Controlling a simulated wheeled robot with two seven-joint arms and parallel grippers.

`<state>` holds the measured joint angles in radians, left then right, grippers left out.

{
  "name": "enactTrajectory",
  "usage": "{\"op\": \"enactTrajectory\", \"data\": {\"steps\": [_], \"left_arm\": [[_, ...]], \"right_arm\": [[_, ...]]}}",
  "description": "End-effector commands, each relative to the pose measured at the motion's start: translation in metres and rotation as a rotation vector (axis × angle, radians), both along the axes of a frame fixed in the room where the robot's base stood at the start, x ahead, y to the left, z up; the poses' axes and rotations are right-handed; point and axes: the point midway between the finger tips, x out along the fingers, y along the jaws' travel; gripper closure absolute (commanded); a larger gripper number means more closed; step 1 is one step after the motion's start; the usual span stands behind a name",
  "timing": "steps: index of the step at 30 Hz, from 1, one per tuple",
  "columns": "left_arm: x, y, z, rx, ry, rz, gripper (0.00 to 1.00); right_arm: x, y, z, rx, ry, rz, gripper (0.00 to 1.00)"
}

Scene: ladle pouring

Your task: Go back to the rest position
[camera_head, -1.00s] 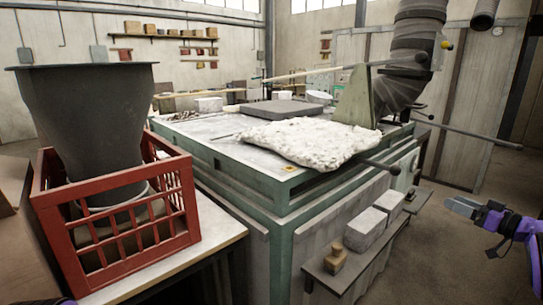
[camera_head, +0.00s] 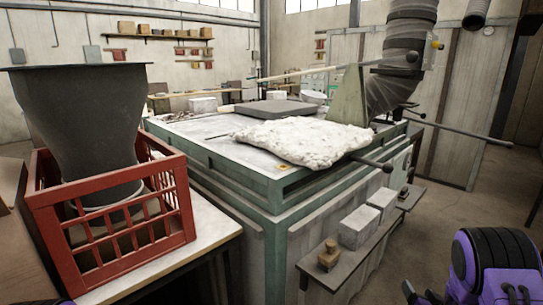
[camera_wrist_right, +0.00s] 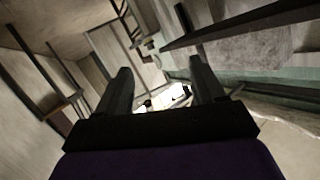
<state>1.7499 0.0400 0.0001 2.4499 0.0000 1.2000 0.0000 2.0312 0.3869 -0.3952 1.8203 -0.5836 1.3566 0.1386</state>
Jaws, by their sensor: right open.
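My right gripper (camera_head: 412,292) is low at the bottom edge of the head view, right of the green-edged furnace table (camera_head: 265,192), and only partly shows there. In the right wrist view its two dark fingers (camera_wrist_right: 163,78) are spread apart with nothing between them. My purple right forearm fills the lower right corner of the head view. My left gripper does not show; only a small purple bit of what looks like my left arm is at the bottom left edge.
A dark crucible-like vessel (camera_head: 80,125) stands in a red crate (camera_head: 108,262) on a side table at left. A white lumpy blanket (camera_head: 300,141) lies on the furnace table. A side shelf (camera_head: 313,262) holds pale blocks (camera_head: 359,227) and a small brown weight (camera_head: 328,256). Floor at right is clear.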

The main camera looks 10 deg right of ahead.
Motion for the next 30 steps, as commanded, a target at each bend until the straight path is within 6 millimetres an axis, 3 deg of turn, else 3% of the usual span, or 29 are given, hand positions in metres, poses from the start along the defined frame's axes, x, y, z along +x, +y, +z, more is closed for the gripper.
{"op": "enactTrajectory", "data": {"steps": [1, 3, 6, 9, 12, 15, 19, 30], "left_arm": [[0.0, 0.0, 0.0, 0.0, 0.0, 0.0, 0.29], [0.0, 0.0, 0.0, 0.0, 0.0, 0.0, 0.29], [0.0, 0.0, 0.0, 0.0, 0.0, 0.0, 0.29], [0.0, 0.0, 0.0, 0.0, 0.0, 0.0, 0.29], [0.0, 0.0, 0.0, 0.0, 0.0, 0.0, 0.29], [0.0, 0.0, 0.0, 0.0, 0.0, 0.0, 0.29], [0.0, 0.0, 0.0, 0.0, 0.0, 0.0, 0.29], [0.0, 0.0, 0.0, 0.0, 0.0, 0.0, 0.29]], "right_arm": [[-0.025, 0.028, -0.031, 0.034, 0.099, -0.029, 0.31], [-0.064, 0.064, -0.068, 0.072, 0.237, -0.069, 0.31], [-0.13, 0.115, -0.108, 0.114, 0.442, -0.105, 0.31], [-0.201, 0.161, -0.132, 0.142, 0.641, -0.122, 0.31], [-0.263, 0.196, -0.14, 0.16, 0.798, -0.123, 0.31], [-0.302, 0.22, -0.143, 0.167, 0.896, -0.088, 0.31], [-0.319, 0.231, -0.15, 0.16, 0.946, -0.045, 0.31], [-0.32, 0.231, -0.15, 0.161, 0.947, -0.046, 0.31]]}}
